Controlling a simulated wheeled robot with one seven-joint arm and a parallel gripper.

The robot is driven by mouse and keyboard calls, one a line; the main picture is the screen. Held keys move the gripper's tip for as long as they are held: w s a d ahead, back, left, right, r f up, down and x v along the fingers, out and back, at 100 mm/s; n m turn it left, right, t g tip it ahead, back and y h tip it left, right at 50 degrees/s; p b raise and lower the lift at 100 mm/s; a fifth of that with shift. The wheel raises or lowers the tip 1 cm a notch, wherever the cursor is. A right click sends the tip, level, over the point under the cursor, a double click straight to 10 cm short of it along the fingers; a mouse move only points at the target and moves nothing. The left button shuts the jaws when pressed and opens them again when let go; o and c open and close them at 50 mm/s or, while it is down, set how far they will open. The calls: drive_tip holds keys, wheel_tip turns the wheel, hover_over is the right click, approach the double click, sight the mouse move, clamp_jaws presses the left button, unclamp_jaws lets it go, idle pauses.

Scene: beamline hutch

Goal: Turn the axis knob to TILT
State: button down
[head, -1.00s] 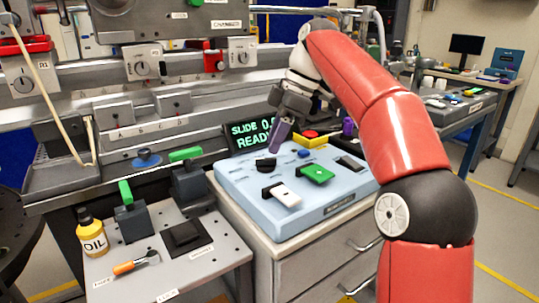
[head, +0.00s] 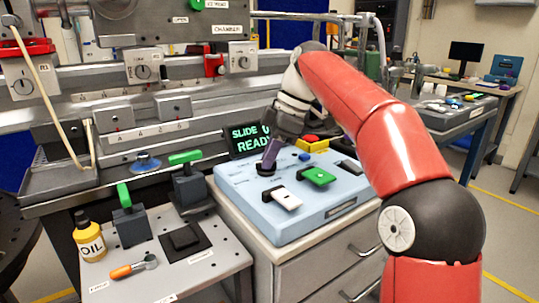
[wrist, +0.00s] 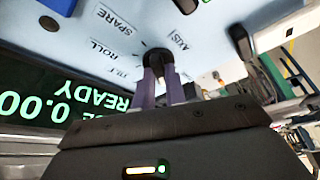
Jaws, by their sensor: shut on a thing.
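The black axis knob (wrist: 158,56) stands on the pale blue control panel (head: 240,205). The labels AXIS (wrist: 179,39), SPARE (wrist: 116,20), ROLL (wrist: 104,49) and a partly hidden TILT (wrist: 122,73) surround it in the wrist view. My gripper (head: 268,163) comes down onto the knob from above. Its purple fingers (wrist: 162,78) are shut on the knob from both sides. The fingers cover much of the knob, and I cannot tell which label its pointer faces.
A green switch (head: 318,176), a white switch (head: 286,199) and a red button on a yellow box (head: 312,143) are close by on the panel. A screen (head: 250,138) reading SLIDE and READY stands behind. An oil bottle (head: 91,238) is on the lower left table.

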drive_tip(key=m, duration=0.2)
drive_tip(key=m+t, duration=0.1)
drive_tip(key=shift+s+m+t, duration=0.2)
drive_tip(key=shift+m+t, duration=0.1)
drive_tip(key=shift+m, duration=0.1)
drive_tip(key=m+t+h, duration=0.1)
drive_tip(key=m, duration=0.2)
drive_tip(key=shift+s+a+m, duration=0.1)
drive_tip(key=shift+m, duration=0.3)
drive_tip(key=m+t+p, duration=0.1)
drive_tip(key=m, duration=0.2)
drive_tip(key=shift+s+a+r+h, duration=0.1)
drive_tip(key=shift+h, duration=0.3)
drive_tip(key=shift+a+m+t+h+p, duration=0.1)
drive_tip(key=shift+m+t+h+p, duration=0.3)
drive_tip(key=shift+m, duration=0.85)
drive_tip(key=shift+m+t+h+p, duration=0.2)
drive_tip(key=shift+m+h+p, duration=0.25)
drive_tip(key=shift+m, duration=0.8)
drive_tip(key=c, duration=1.4)
unclamp_jaws()
drive_tip(key=shift+c, duration=0.2)
